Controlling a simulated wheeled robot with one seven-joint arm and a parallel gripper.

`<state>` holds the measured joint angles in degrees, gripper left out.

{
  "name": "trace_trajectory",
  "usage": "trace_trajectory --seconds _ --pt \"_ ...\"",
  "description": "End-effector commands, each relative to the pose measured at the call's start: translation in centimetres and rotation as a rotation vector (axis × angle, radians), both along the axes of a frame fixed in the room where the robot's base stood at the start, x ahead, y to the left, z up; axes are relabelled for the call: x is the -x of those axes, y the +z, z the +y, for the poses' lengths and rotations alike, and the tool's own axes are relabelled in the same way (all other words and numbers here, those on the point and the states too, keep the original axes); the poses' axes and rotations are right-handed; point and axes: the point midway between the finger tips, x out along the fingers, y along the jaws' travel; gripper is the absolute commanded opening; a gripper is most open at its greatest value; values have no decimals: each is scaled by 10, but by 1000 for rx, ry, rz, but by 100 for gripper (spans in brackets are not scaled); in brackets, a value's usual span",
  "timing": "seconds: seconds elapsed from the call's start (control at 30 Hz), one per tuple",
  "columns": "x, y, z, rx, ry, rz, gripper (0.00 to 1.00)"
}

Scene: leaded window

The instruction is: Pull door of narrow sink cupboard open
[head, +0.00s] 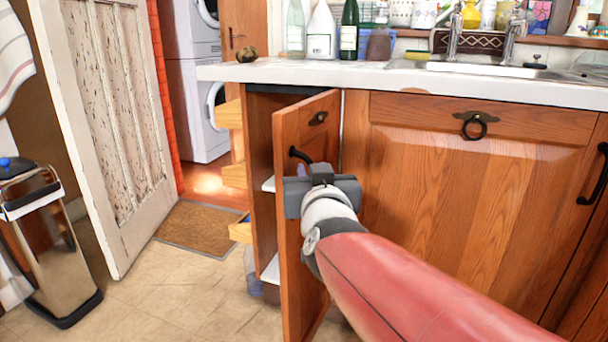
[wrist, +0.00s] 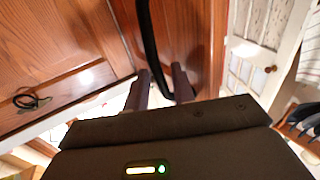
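The narrow sink cupboard door (head: 300,240) stands well open in the head view, swung out from the cabinet beside the wide sink cupboard. Its black curved handle (head: 301,155) is near the top of the door, and its lower part is hidden behind my gripper (head: 312,184). In the wrist view the handle (wrist: 148,35) runs down between the two dark fingers of my gripper (wrist: 162,84). The exact contact is hard to see.
The open cupboard interior shows a white shelf (head: 268,185). A worn white door (head: 105,120) and a metal bin (head: 48,240) stand to the left. A doormat (head: 203,228) lies on the tiled floor, which is clear between the bin and the cupboard.

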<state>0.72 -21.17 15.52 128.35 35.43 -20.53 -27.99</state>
Motion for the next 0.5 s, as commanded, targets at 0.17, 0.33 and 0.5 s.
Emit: trace_trajectory --seconds 0.17,0.33,0.5 --pt "0 -1 1 1 2 2 25" --pt "10 0 1 2 3 1 25" --pt "37 1 -1 2 1 -1 25"
